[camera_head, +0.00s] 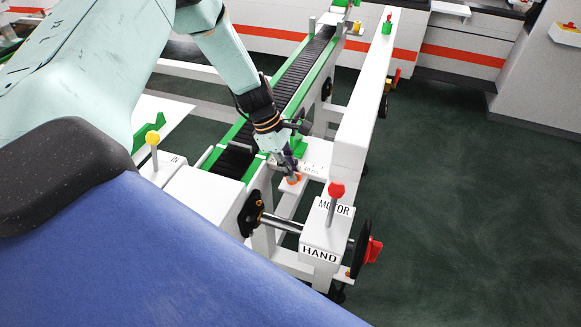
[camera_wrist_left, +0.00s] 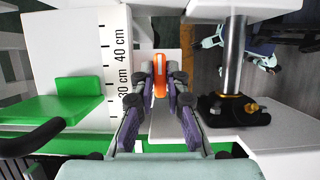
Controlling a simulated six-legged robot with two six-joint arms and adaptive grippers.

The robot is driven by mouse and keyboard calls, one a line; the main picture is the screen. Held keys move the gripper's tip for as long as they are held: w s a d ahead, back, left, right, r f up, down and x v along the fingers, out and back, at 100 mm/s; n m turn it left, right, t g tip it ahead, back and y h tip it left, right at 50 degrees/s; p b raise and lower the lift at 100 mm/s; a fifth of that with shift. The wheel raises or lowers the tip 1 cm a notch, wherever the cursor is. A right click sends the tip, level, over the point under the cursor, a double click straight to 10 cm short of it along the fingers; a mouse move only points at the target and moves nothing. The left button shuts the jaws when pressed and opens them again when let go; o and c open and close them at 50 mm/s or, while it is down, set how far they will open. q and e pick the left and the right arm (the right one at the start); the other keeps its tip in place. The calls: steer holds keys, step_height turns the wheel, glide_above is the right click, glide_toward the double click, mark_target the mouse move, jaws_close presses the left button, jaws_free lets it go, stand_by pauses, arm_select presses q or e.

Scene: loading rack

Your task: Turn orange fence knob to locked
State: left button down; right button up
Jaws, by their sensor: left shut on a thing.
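The orange fence knob (camera_head: 294,179) sits on a white plate beside the conveyor in the head view. In the left wrist view the orange knob (camera_wrist_left: 159,74) stands upright in the picture, a narrow bar between the two fingers. My left gripper (camera_head: 291,173) reaches down from above; in the wrist view the left gripper (camera_wrist_left: 160,82) is shut on the knob, one finger on each side. The fingers partly hide the knob in the head view. I see no lock marking beside it. My right gripper is not in view.
A scale in cm (camera_wrist_left: 121,60) and a green fence block (camera_wrist_left: 68,100) lie left of the knob in the wrist view. A metal shaft (camera_wrist_left: 235,55) stands to the right. A red-topped lever (camera_head: 336,190) rises from the MOTOR/HAND box; a black handwheel (camera_head: 362,245) is beside it.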

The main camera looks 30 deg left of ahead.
arm_select(q)
steer(key=shift+w+m, duration=0.1)
steer(key=shift+m, duration=0.2)
steer(key=m+g+b, duration=0.1)
steer(key=m, duration=0.1)
steer(key=shift+w+a+m, duration=0.1)
steer(key=shift+w+m, duration=0.05)
steer(key=shift+m, duration=0.25)
steer(key=m+g+b, duration=0.1)
steer(key=m, duration=0.1)
steer(key=shift+m, duration=0.3)
steer(key=m+g+b, duration=0.1)
steer(key=m, duration=0.1)
steer(key=shift+w+m+y, duration=0.15)
steer(key=shift+m+y, duration=0.15)
steer(key=shift+m, duration=0.1)
steer(key=m+g+b, duration=0.1)
steer(key=m, duration=0.2)
steer(key=shift+r+m+y, duration=0.1)
steer(key=shift+m+y, duration=0.2)
steer(key=shift+y, duration=0.1)
steer(key=shift+w+m+g+y+b, duration=0.1)
steer(key=shift+m+g+y+b, duration=0.3)
steer(key=shift+m, duration=0.8)
steer(key=shift+d+r+m+y, duration=0.15)
steer(key=shift+m+y, duration=0.35)
steer(key=shift+m, duration=1)
